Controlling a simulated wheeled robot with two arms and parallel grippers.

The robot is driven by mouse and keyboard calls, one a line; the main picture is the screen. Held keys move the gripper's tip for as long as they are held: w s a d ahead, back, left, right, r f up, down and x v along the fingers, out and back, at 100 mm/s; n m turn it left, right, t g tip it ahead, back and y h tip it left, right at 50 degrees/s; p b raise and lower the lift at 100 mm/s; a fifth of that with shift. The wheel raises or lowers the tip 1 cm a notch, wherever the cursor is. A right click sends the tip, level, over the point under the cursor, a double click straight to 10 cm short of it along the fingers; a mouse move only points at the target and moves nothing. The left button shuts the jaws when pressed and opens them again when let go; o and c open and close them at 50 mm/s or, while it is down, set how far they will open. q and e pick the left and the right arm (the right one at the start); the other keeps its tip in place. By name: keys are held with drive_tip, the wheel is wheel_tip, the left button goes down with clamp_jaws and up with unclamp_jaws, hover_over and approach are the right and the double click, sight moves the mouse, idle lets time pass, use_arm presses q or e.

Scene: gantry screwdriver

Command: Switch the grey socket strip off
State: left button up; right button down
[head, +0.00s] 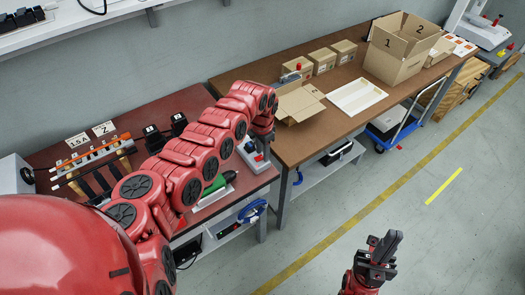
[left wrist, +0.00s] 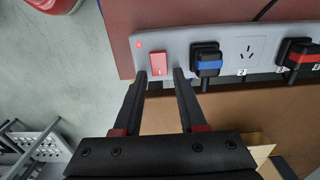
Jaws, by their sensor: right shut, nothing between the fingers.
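The grey socket strip (head: 250,158) lies at the right end of the red-topped table. In the left wrist view the strip (left wrist: 229,52) shows a red rocker switch (left wrist: 158,63) and a bright red indicator light (left wrist: 138,44). My left gripper (left wrist: 159,71) is open, its fingertips apart near the lower corners of the switch; I cannot tell whether they touch the strip. In the head view my left gripper (head: 263,143) is over the strip and partly hides it. My right gripper (head: 389,242) is shut and empty, over the floor at the lower right.
A plug with a blue band (left wrist: 208,62) and one with a red band (left wrist: 300,60) sit in the strip, with an empty socket between them. A green-handled tool (head: 219,183) lies nearby. The brown table (head: 290,145) with boxes stands to the right. The floor is mostly clear.

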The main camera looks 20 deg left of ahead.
use_arm(q)
clamp_jaws()
drive_tip(key=shift+r+p, duration=0.15)
drive_tip(key=shift+p, duration=0.2)
drive_tip(key=p, duration=0.4)
drive_tip(key=t+h+p, duration=0.1)
drive_tip(key=p, duration=0.3)
drive_tip(key=shift+s+a+r+t, duration=0.25)
drive_tip(key=shift+s+r+t, duration=0.05)
drive_tip(key=shift+f+h+p, duration=0.1)
drive_tip(key=shift+h+p, duration=0.2)
drive_tip(key=shift+p, duration=0.1)
drive_tip(key=shift+f+t, duration=0.1)
drive_tip(key=shift+t, duration=0.2)
drive_tip(key=shift+f, duration=0.15)
drive_tip(key=shift+o, duration=1.6)
unclamp_jaws()
